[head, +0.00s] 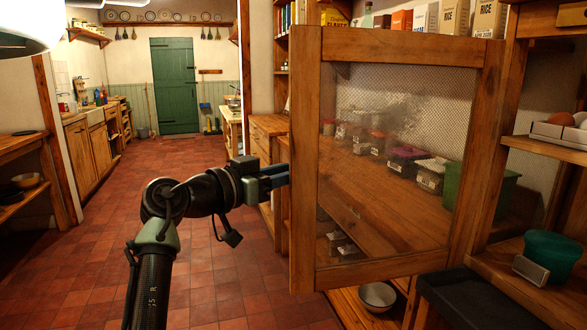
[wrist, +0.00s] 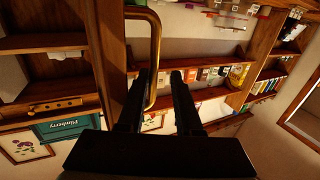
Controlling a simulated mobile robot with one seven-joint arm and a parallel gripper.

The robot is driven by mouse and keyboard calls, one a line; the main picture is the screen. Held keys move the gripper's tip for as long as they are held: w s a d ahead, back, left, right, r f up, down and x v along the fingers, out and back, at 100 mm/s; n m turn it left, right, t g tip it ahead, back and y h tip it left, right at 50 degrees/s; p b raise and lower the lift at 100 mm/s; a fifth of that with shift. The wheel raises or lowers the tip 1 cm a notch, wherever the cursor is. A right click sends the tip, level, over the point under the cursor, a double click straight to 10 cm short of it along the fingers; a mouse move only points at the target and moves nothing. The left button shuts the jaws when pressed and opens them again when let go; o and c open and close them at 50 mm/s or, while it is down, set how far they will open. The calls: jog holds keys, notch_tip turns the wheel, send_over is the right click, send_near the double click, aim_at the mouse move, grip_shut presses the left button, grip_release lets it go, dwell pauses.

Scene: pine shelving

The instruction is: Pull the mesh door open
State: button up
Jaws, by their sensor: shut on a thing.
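The mesh door (head: 305,160) has a pine frame with fine wire mesh. In the head view it stands swung out from the shelving, with shelves and jars seen through the mesh. My gripper (head: 280,174) is at its left stile, and the fingertips are partly hidden there. In the wrist view a bent brass handle (wrist: 156,50) runs down from the door's wood to between the two dark fingers of my gripper (wrist: 161,78). The gripper is shut on this handle. The handle is hidden by the door in the head view.
Behind the door are shelves with several labelled jars and a green bin (head: 490,198). A metal bowl (head: 377,296) sits low beneath the door. A dark stool (head: 490,300) stands at lower right. The tiled floor (head: 215,270) to the left is clear.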

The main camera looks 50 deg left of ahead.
jog(key=s+a, duration=0.1)
jog(key=s, duration=1.1)
jog(key=shift+s, duration=0.2)
jog(key=shift+w, duration=0.1)
